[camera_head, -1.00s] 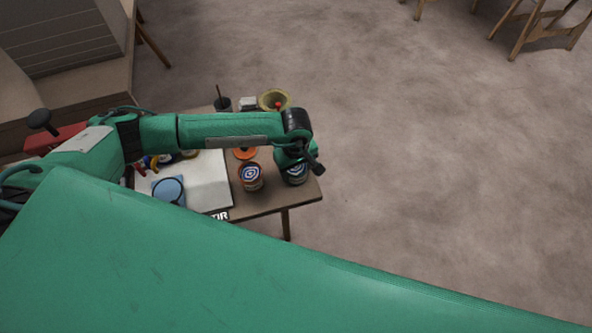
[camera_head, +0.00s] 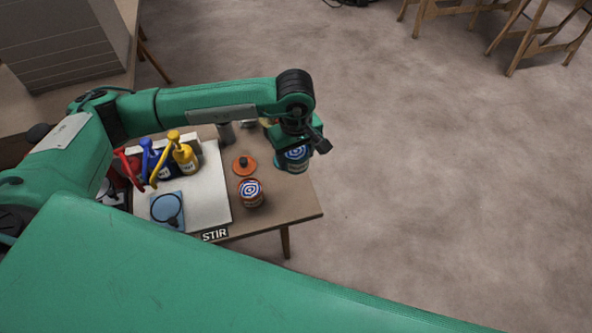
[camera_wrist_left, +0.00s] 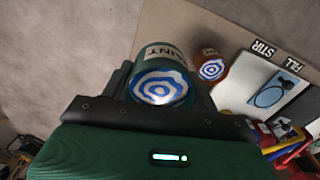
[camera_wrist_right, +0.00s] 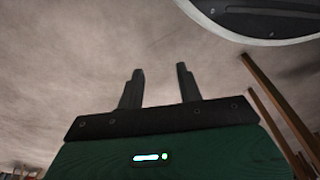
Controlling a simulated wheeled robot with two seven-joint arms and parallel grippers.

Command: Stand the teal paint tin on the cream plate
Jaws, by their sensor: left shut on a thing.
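The teal paint tin (camera_head: 296,160) has a blue-and-white ringed lid. My left gripper (camera_head: 299,145) is shut on it, above the table's right side. In the left wrist view the tin (camera_wrist_left: 160,85) sits between the fingers (camera_wrist_left: 160,98), lid facing the camera. A pale cream flat plate (camera_head: 213,190) lies on the table to the left, with a STIR label at its front edge and a blue pad (camera_head: 160,211) on it. The plate also shows in the left wrist view (camera_wrist_left: 238,78). My right gripper (camera_wrist_right: 160,68) is open and empty.
An orange-brown tin (camera_head: 251,199) with a similar lid stands right of the plate. An orange disc with a dark knob (camera_head: 244,166) lies behind it. The table's front right (camera_head: 288,205) is clear.

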